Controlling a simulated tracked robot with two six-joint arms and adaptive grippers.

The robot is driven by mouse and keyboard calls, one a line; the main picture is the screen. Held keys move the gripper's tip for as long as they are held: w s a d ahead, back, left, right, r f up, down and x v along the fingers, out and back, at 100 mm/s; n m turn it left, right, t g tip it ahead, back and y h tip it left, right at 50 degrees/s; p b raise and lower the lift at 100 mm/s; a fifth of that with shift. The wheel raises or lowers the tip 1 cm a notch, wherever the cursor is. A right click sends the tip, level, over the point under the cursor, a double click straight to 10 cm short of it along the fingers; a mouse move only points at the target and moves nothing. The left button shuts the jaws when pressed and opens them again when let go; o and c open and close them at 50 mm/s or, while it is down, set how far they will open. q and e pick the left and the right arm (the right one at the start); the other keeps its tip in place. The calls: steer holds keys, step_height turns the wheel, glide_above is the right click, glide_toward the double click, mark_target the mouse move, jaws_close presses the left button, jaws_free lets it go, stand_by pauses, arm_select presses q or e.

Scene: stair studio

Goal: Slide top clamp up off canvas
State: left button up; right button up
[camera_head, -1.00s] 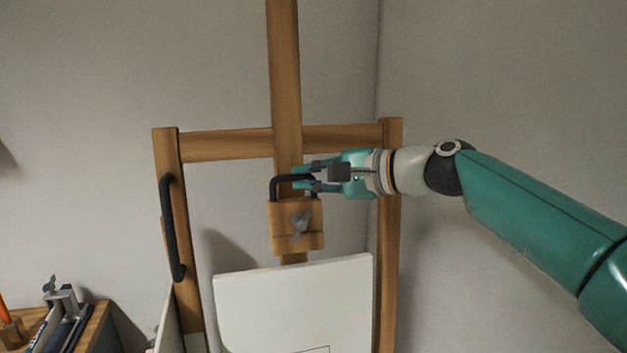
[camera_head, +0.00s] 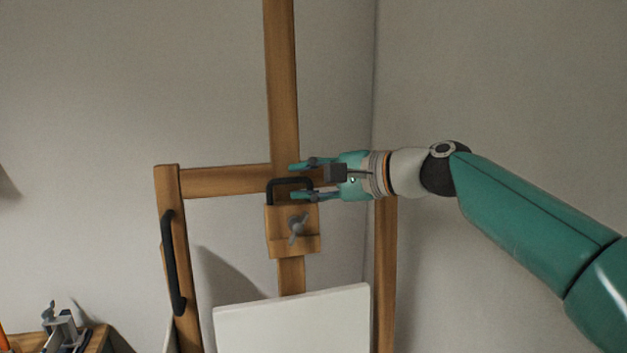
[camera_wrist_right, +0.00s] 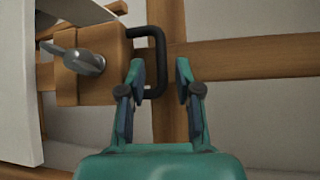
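The top clamp (camera_head: 280,219), a wooden block with a grey wing knob (camera_head: 297,229) and a black handle (camera_head: 270,190), sits on the easel's mast. The white canvas (camera_head: 292,322) stands below it, with a clear gap between. My right gripper (camera_head: 292,179) is at the handle from the right, its fingers spread above and below the handle's top bar. In the right wrist view the handle (camera_wrist_right: 160,65) shows between the parted fingers (camera_wrist_right: 161,72), with room on both sides. My left gripper is not in view.
The easel's mast (camera_head: 282,80) rises free above the clamp. A crossbar (camera_head: 225,180) runs behind the gripper. A black side handle (camera_head: 172,265) is on the left post. A small table (camera_head: 97,340) with tools stands at lower left.

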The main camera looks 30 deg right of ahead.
stand_by(0.3)
steer(key=v, duration=1.2)
steer(key=shift+f, duration=0.1)
